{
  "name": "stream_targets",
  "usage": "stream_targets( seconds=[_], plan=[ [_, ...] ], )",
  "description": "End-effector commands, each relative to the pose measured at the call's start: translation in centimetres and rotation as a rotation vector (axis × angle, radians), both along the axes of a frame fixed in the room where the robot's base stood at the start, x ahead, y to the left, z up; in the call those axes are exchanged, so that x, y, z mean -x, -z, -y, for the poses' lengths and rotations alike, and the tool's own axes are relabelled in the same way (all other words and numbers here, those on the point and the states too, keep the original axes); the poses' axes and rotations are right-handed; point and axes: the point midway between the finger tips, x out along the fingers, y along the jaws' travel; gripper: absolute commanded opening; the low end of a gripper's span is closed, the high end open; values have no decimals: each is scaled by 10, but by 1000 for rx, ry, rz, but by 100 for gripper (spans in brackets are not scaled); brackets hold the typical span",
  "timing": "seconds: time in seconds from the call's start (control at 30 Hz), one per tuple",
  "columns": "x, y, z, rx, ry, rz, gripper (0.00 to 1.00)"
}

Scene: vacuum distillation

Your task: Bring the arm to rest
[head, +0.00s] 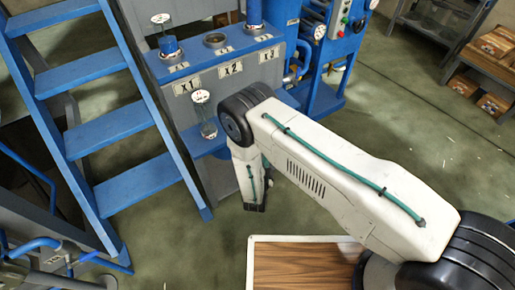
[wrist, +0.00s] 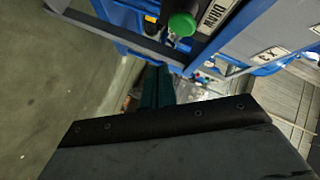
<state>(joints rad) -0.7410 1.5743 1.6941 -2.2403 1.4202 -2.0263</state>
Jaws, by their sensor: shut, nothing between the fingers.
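My arm reaches from the lower right over the floor in the head view, bends at its black elbow and hangs down in front of the blue and grey bench (head: 225,80). Its fingers cannot be made out in that view. In the wrist view, my gripper (wrist: 157,86) shows as narrow dark teal fingers beyond a broad dark body edge. It is shut, with nothing seen held in it. A green knob (wrist: 182,23) beside a "DRAW" label lies beyond it.
Glass vessels stand at the bench, one upper left (head: 166,38) and one low (head: 204,115) close to my elbow. Blue stairs (head: 120,180) stand left. A wood-topped surface (head: 300,265) is below my arm. A shelf with boxes (head: 495,45) is far right; open floor lies before it.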

Motion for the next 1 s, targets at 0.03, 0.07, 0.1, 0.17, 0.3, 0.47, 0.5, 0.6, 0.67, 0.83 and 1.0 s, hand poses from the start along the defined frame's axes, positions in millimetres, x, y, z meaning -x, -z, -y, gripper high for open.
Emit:
stream_targets(
  seconds=[0.03,0.07,0.1,0.17,0.3,0.47,0.5,0.6,0.67,0.83,1.0],
  plan=[
    [0,0,0,0,0,0,0],
    [0,0,0,0,0,0,0],
    [0,0,0,0,0,0,0],
    [0,0,0,0,0,0,0],
    [0,0,0,-10,2,2,0],
    [1,1,4,-129,52,20,0],
    [4,2,11,-173,93,28,0],
    [19,4,40,-287,233,55,0],
    [26,-4,56,-361,330,92,0],
    [31,-57,90,-595,613,267,0],
    [34,-121,119,-812,866,488,0]
  ],
)
